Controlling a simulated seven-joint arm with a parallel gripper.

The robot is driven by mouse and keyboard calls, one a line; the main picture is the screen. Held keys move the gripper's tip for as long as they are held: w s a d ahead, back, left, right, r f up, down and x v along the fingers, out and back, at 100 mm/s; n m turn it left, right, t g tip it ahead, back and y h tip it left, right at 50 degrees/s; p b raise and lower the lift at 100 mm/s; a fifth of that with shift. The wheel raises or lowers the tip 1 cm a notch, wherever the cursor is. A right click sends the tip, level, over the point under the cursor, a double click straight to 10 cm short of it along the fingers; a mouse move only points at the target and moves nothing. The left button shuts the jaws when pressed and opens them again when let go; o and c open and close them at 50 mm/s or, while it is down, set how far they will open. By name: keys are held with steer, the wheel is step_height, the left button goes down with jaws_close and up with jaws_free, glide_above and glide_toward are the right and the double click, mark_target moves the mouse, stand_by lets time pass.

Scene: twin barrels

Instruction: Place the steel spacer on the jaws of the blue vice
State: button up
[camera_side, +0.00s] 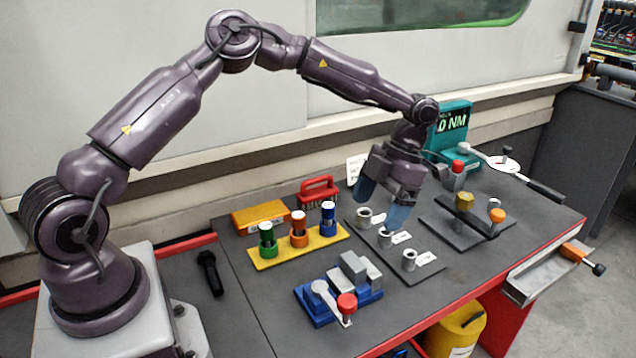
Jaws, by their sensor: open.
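The blue vice (318,311) is at the front middle of the bench, with grey jaws (353,266) and a red-knobbed lever (346,305). Several grey metal cylinders with holes stand in a row on a dark plate with small white labels: a back one (364,217), a middle one (385,239) and a front one (409,260). I cannot tell which is the steel spacer. My gripper (381,205) is open, its blue fingers pointing down over the back of this plate. Nothing shows between the fingers. The right finger partly hides the area near the middle cylinder.
A yellow rack (265,262) with green, orange and blue holders stands left of the plate. A red brush (319,190) and an orange box (262,216) lie behind it. Right are a dark stand with knobs (478,222), a teal display box (449,133) and a torque wrench (520,174).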

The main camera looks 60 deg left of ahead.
steer(key=s+r+n+t+y, duration=0.2)
steer(key=s+r+n+t, duration=0.3)
steer(key=s+r+n, duration=0.95)
steer(key=s+a+r+n+t+h, duration=0.1)
steer(key=s+n, duration=0.4)
steer(key=n, duration=0.5)
steer(key=s+a+r+n+t+h, duration=0.1)
steer(key=s+n+t, duration=0.3)
steer(key=n, duration=0.7)
steer(key=shift+s+r, duration=0.6)
